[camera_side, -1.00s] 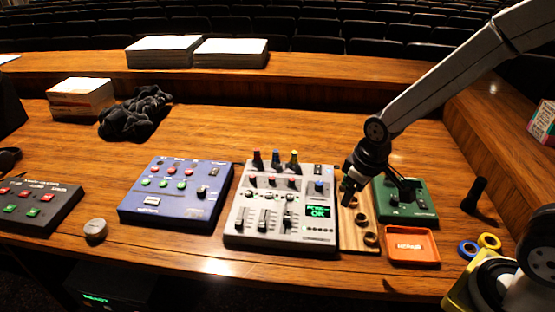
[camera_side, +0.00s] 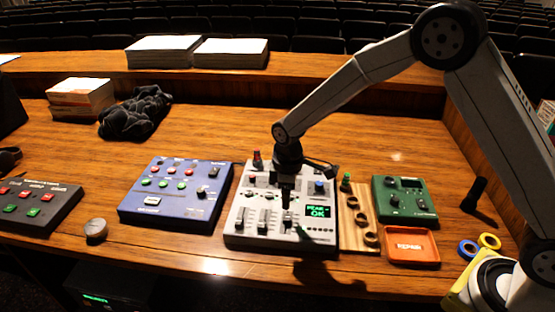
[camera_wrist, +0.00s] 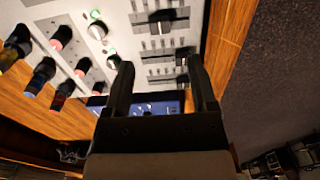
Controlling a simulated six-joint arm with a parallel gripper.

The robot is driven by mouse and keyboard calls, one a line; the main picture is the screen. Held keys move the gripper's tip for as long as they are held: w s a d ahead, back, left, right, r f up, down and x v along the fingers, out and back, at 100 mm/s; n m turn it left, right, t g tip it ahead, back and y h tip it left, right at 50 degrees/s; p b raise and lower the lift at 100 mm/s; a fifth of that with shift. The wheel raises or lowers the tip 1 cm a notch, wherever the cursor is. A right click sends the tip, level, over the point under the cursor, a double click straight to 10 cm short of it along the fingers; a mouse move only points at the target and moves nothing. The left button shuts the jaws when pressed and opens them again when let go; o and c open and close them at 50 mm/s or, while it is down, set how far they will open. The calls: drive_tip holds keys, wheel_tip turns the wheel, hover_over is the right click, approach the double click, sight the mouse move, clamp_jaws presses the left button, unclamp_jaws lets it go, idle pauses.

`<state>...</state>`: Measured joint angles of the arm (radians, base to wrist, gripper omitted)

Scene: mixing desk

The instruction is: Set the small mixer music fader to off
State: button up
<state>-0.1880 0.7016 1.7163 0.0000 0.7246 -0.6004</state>
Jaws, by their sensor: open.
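The small grey mixer (camera_side: 243,232) stands in the middle of the desk in the side view, with a green-lit display (camera_side: 317,211) on its right. Several black faders run along its near part, including a left fader (camera_side: 240,217) and a middle fader (camera_side: 263,220). My gripper (camera_side: 286,205) points down over the right part of this fader row. In the wrist view my open gripper (camera_wrist: 160,68) has its fingers apart, with fader slots and black caps (camera_wrist: 182,57) beyond and between the tips. I cannot read the fader labels, nor tell whether a finger touches a cap.
Tall plugs (camera_wrist: 40,76) stand along the mixer's far edge. A blue box (camera_side: 160,213) stands close on the left.

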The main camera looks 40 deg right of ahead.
sight(287, 217)
drive_tip(key=shift+f, duration=0.15)
drive_tip(key=shift+f, duration=3.75)
clamp_jaws()
